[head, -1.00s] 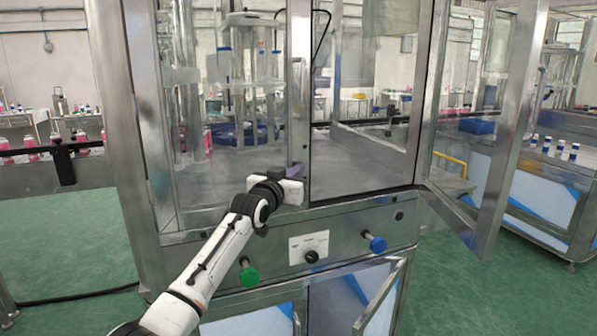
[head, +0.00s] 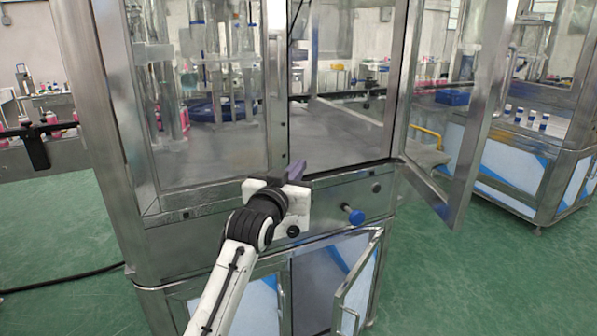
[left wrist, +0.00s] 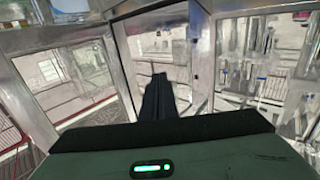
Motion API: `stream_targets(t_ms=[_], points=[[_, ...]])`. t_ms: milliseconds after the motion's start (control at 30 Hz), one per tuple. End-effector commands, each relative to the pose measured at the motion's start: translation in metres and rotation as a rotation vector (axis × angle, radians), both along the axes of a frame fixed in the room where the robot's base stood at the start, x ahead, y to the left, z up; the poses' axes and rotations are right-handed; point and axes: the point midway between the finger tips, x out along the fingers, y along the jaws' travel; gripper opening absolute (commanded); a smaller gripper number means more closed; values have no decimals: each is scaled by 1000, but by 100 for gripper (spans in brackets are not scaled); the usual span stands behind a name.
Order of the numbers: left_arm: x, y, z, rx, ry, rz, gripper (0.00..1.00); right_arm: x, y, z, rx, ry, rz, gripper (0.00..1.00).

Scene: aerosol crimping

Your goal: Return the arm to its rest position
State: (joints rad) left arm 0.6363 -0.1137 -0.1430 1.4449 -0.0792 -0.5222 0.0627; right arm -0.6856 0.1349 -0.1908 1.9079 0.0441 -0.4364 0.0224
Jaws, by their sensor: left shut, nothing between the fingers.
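My left arm (head: 240,270) reaches up from the bottom of the head view. Its gripper (head: 292,170) is in front of the metal frame of a glass-walled crimping machine (head: 345,205). The fingers are shut with nothing between them. In the left wrist view the dark closed fingers (left wrist: 158,97) point at the machine's glass and metal posts. I cannot tell from the head view how far the fingertips are from the frame. My right gripper is not in view.
A blue knob (head: 353,214) sticks out of the machine's front panel, right of my gripper. A glass door (head: 470,120) stands open at the right, and a lower cabinet door (head: 358,285) is ajar. Green floor (head: 455,290) is clear at the lower right.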

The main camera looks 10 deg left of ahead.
Motion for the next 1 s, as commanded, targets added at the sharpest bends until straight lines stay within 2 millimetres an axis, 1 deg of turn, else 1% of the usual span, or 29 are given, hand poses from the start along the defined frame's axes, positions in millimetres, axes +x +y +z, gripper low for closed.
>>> stream_targets(t_ms=[67,133,167,267,300,367,400,467,500,567,600,667,700,767,800,867,900,1000], points=[[-5,-2,-2,0,3,1,0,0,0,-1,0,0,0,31],[-9,-2,-11,2,15,2,0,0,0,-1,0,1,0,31],[-12,-1,-20,3,24,3,0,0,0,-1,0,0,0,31],[-26,5,-64,8,78,5,0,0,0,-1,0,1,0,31],[-36,8,-88,11,106,6,0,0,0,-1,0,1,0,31],[-54,14,-128,17,157,6,0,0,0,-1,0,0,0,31],[-69,18,-155,20,191,6,0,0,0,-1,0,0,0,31],[-94,23,-194,28,243,4,0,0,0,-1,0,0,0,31],[-112,26,-219,31,280,2,0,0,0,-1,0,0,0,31],[-141,30,-255,37,334,-2,0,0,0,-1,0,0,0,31],[-162,33,-277,41,370,-5,0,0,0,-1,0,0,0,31],[-195,36,-308,48,425,-12,0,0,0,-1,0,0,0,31],[-219,38,-328,50,463,-17,0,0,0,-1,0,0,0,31],[-256,41,-355,56,519,-26,0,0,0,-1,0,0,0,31],[-282,43,-372,59,557,-32,0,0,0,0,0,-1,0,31],[-319,45,-392,63,610,-42,0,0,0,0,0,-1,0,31],[-343,45,-403,64,642,-49,0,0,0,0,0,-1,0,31],[-395,47,-423,67,715,-64,0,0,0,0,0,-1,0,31]])
